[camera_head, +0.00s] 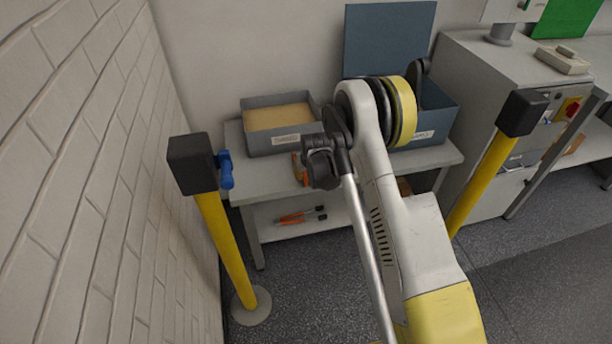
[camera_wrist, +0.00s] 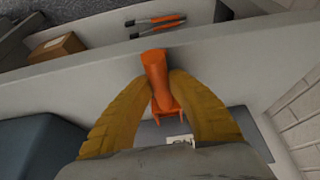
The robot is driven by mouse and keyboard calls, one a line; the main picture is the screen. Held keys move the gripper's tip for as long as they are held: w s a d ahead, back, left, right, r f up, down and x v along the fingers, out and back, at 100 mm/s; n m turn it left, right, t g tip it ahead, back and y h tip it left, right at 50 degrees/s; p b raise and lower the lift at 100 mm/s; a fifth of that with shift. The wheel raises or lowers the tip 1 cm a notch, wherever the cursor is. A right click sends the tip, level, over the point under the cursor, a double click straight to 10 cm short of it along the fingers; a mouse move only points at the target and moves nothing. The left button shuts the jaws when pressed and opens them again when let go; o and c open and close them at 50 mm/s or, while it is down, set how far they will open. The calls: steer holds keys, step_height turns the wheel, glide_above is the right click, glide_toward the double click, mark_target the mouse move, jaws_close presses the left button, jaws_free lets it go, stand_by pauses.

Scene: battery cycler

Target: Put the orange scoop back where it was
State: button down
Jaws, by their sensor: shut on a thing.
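The orange scoop (camera_wrist: 156,78) is between the two yellow-brown fingers of my gripper (camera_wrist: 161,92) in the wrist view. My gripper is shut on it. The scoop is over or on the grey table top; I cannot tell whether it touches. In the head view a small part of the orange scoop (camera_head: 299,168) shows to the left of my arm's dark wrist, in front of the left bin. The fingers are mostly hidden by my arm there.
A grey bin (camera_head: 252,140) with tan contents and a label stands on the table (camera_head: 236,170). A blue-grey lidded bin (camera_head: 447,112) stands right. Orange-handled tools (camera_head: 297,216) lie on the lower shelf. Yellow posts (camera_head: 225,245) (camera_head: 490,170) stand on both sides, and a brick wall is left.

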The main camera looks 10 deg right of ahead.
steer(key=shift+f, duration=0.15)
steer(key=c, duration=1.3)
jaws_free()
steer(key=shift+c, duration=0.2)
